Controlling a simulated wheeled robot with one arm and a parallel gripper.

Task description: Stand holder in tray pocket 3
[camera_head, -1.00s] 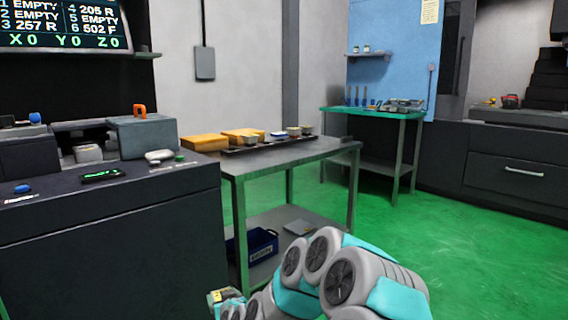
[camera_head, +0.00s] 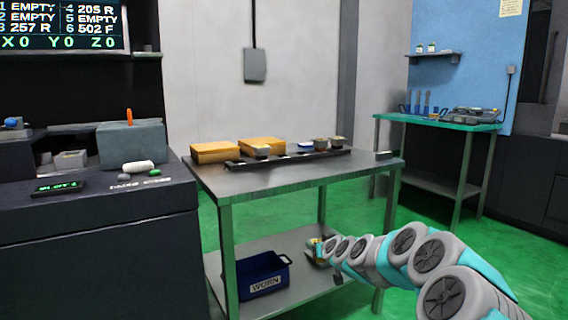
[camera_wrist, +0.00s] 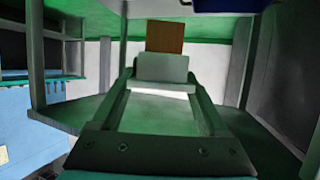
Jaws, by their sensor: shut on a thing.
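My gripper (camera_wrist: 163,95) is shut on a holder (camera_wrist: 162,68), a pale grey block with a brown-orange plate (camera_wrist: 165,37) on its far side. In the head view my gripper (camera_head: 318,250) is small, low beside the steel table's lower shelf, and the holder there is too small to make out. The dark long tray (camera_head: 290,158) lies on the table top, well above my gripper. Several small grey pots or holders (camera_head: 262,151) and a blue-and-white piece (camera_head: 305,147) sit along it. I cannot tell which pocket is number 3.
The steel table (camera_head: 290,180) has two orange-yellow blocks (camera_head: 215,152) behind the tray. A blue bin (camera_head: 263,272) marked WORN stands on its lower shelf. A dark machine console (camera_head: 90,220) is at left. A green-topped bench (camera_head: 440,120) stands back right. Green floor is open between.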

